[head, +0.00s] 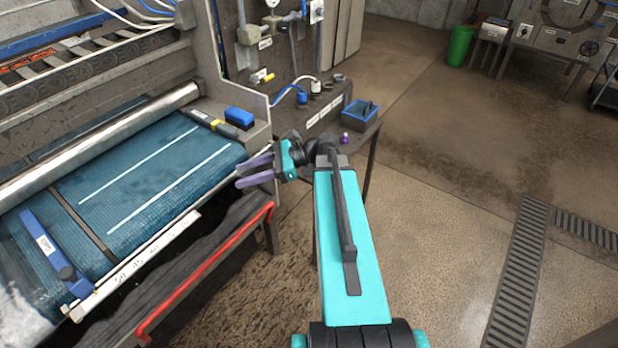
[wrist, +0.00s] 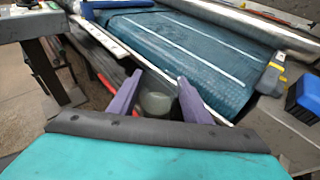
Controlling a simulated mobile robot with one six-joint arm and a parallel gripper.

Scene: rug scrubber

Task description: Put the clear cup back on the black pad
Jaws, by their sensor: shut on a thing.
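My gripper (head: 239,174) has purple fingers and reaches left from the teal arm, in front of the right end of the blue rug bed. In the wrist view, my gripper (wrist: 160,78) is closed around the clear cup (wrist: 157,103), a pale, see-through grey-green shape between the two fingers. The fingers hide its sides. I cannot make out the cup in the head view. I cannot pick out the black pad for certain in either view.
The machine's red-edged rail (head: 205,268) runs below the gripper. A blue brush (head: 239,117) lies on the machine's ledge. The side bench holds a blue tray (head: 358,113), a purple-topped item (head: 345,139) and small dark containers. Open floor lies to the right.

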